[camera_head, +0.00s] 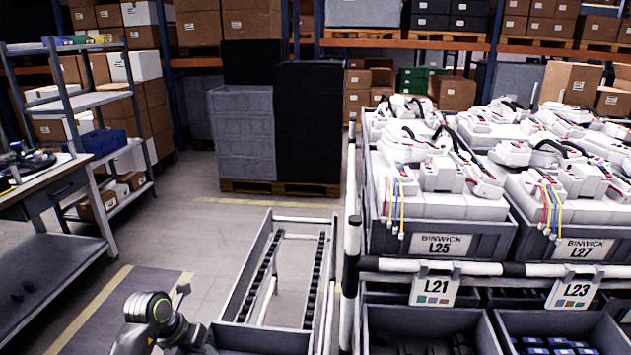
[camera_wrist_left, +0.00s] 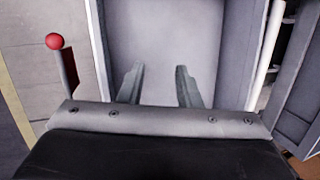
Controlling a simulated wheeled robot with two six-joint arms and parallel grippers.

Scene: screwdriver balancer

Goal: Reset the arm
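My left arm (camera_head: 150,315) comes in at the bottom of the head view, with green and dark joint covers, bent low beside a grey roller track. In the left wrist view my left gripper (camera_wrist_left: 159,85) has two fingers apart with nothing between them. The fingers point over a pale flat surface with raised grey sides (camera_wrist_left: 235,60). The fingertips are not clear in the head view. My right arm and gripper are not in view. No screwdriver or balancer can be made out.
The roller track (camera_head: 258,280) stands close to my left arm. A workbench (camera_head: 50,185) and shelf (camera_head: 100,90) stand left. A red ball-topped post (camera_wrist_left: 54,42) is beside the gripper.

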